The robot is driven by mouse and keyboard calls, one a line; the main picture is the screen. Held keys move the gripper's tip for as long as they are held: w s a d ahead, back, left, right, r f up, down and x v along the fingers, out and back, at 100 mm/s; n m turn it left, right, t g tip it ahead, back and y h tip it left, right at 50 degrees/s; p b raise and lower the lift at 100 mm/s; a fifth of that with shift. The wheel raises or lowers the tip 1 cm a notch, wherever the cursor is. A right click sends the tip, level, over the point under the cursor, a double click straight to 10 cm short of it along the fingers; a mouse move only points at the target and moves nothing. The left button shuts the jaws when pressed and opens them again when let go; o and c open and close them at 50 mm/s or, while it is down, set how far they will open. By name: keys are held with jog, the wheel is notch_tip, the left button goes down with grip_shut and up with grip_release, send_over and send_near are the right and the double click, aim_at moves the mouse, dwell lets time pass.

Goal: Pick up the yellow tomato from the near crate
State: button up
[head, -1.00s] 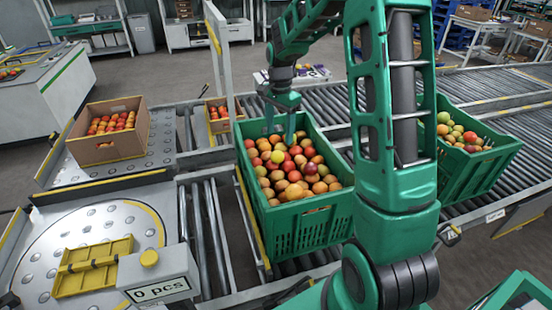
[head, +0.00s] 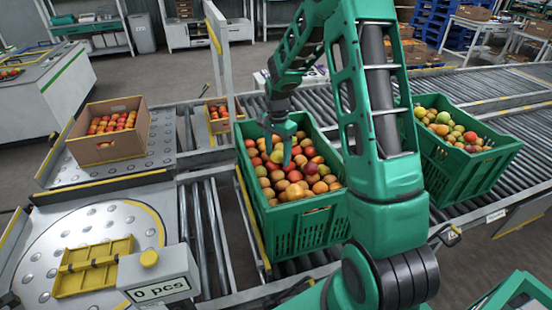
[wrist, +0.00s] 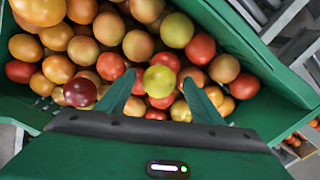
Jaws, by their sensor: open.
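The near crate (head: 310,232) is green and filled with red, orange and yellowish tomatoes. My gripper (head: 278,157) points down over the back part of this crate, with its fingertips at or just above the pile. In the wrist view my gripper (wrist: 158,84) is open, and a yellow-green tomato (wrist: 159,81) shows between its two fingers. I cannot tell if the fingers touch it. A second yellow-green tomato (wrist: 176,30) lies farther up the wrist view. A dark red tomato (wrist: 80,92) lies left of the left finger.
A second green crate (head: 480,168) of tomatoes stands on the rollers at right, partly behind my arm. A cardboard box (head: 97,153) of tomatoes stands at left. A grey post (head: 222,70) rises close behind the near crate. The crate wall (wrist: 262,50) is beside the pile.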

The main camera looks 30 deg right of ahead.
jog(key=c, duration=0.8)
jog(key=shift+c, duration=0.2)
